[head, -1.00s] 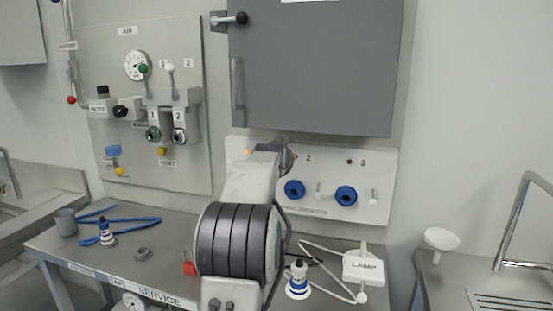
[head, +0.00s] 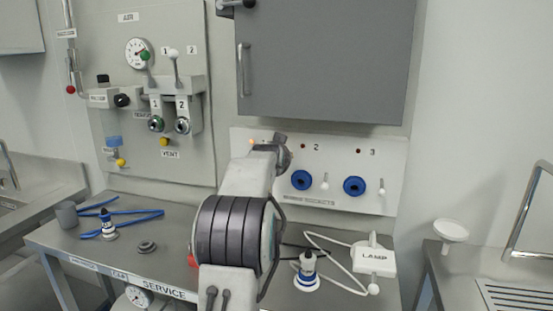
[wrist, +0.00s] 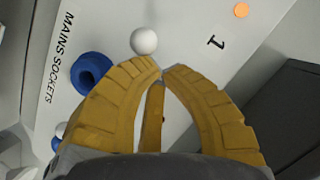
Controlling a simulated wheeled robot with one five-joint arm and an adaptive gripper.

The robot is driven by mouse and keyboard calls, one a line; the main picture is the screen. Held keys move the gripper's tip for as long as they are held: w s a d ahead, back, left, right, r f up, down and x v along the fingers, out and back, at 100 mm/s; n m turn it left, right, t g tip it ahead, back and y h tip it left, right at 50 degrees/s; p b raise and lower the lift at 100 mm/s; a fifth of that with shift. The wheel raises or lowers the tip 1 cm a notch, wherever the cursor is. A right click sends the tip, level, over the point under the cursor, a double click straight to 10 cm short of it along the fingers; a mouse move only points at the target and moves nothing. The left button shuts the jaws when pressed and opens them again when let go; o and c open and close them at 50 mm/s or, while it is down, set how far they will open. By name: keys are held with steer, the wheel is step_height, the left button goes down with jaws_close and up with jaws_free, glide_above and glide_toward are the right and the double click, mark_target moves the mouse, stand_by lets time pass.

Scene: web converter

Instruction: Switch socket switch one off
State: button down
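The mains sockets panel (head: 345,203) is on the wall below the grey cabinet. In the wrist view, the white ball knob (wrist: 144,41) of switch one lies just beyond my fingertips, near the printed 1. Whether they touch is unclear. My gripper (wrist: 160,71) has yellow fingers whose tips come together with nothing visible between them. The orange lamp (wrist: 241,10) beside the 1 is lit; it also shows in the head view (head: 251,141). A blue socket (wrist: 92,74) is left of the knob. In the head view my arm hides switch one and its socket.
Switch two (head: 324,181) and switch three (head: 381,187) are to the right; their lamps look dark red. The cabinet (head: 320,60) overhangs the panel. A LAMP box (head: 374,258), a blue-white plug (head: 307,270) and cables lie on the table below.

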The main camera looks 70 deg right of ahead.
steer(key=shift+f+b, duration=0.15)
steer(key=shift+b, duration=0.25)
steer(key=f+h+b, duration=0.1)
steer(key=h+b, duration=0.1)
steer(key=b, duration=0.6)
steer(key=a+f+n+t+h+b, duration=0.1)
steer(key=f+h+b, duration=0.1)
steer(key=b, duration=0.7)
steer(key=a+f+h+b, duration=0.1)
steer(key=f+h+b, duration=0.1)
steer(key=b, duration=0.7)
steer(key=shift+a+t+h, duration=0.15)
steer(key=shift+t+h, duration=0.25)
steer(key=shift+h, duration=0.3)
steer(key=shift+r, duration=0.25)
